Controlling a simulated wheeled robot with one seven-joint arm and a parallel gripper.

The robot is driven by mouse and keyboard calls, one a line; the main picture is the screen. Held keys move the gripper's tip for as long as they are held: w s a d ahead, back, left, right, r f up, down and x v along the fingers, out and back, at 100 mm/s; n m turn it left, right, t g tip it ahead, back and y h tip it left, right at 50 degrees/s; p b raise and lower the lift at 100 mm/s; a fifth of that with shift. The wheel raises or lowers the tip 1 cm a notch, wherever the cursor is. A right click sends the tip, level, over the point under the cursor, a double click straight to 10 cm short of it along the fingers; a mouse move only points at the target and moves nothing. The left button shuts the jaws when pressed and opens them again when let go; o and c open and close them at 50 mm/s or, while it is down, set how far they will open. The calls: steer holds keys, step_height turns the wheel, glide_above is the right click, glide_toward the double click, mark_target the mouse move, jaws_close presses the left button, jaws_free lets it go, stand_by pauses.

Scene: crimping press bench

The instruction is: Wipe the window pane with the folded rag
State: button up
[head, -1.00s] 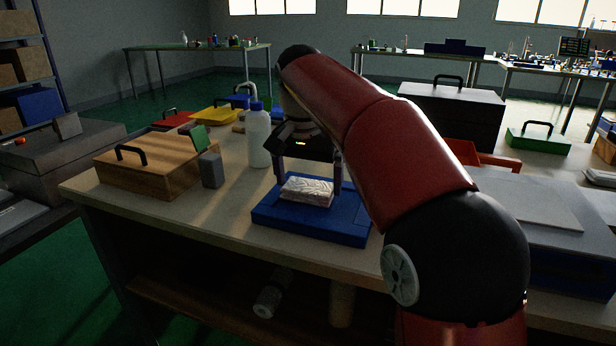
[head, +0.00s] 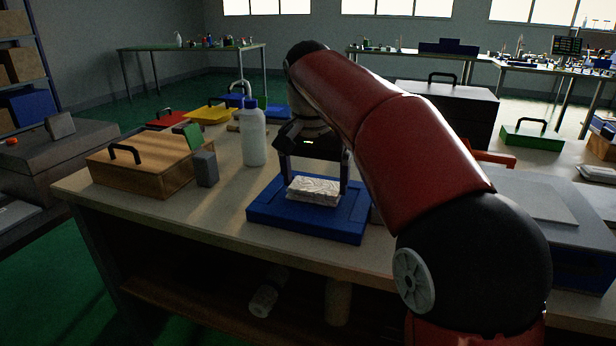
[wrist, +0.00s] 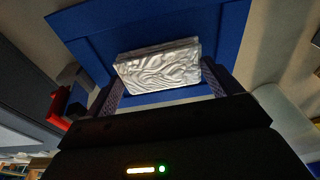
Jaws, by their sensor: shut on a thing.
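The folded rag (head: 313,190) is a pale, wrinkled block over the blue tray (head: 262,214). My gripper (head: 316,184) points down, with one finger at each end of the rag, and is shut on it. In the wrist view, the rag (wrist: 158,68) sits between the two fingers of my gripper (wrist: 163,84), with the blue tray (wrist: 85,28) behind it. I cannot tell whether the rag still touches the tray. I cannot pick out a window pane on the bench; bright windows (head: 399,6) show in the far wall.
A white bottle (head: 253,137) stands left of my gripper, behind the tray. A wooden box (head: 140,168) and a grey block (head: 206,168) are farther left. A grey case (head: 535,205) lies right, beyond my arm. The bench between block and tray is clear.

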steer(key=shift+w+a+r+p, duration=0.1)
steer(key=shift+w+a+p, duration=0.1)
steer(key=shift+a+p, duration=0.25)
steer(key=shift+w+a+p, duration=0.15)
steer(key=shift+a+p, duration=0.2)
steer(key=shift+a, duration=0.1)
steer(key=shift+w+a+f, duration=0.1)
steer(key=shift+a+f, duration=0.1)
steer(key=shift+a, duration=0.15)
steer(key=shift+s+d, duration=0.3)
steer(key=shift+d, duration=0.45)
steer(key=shift+s+d+r, duration=0.15)
steer(key=shift+s+d, duration=0.05)
steer(key=shift+d, duration=0.5)
steer(key=shift+r+p, duration=0.95)
steer(key=shift+r, duration=1.6)
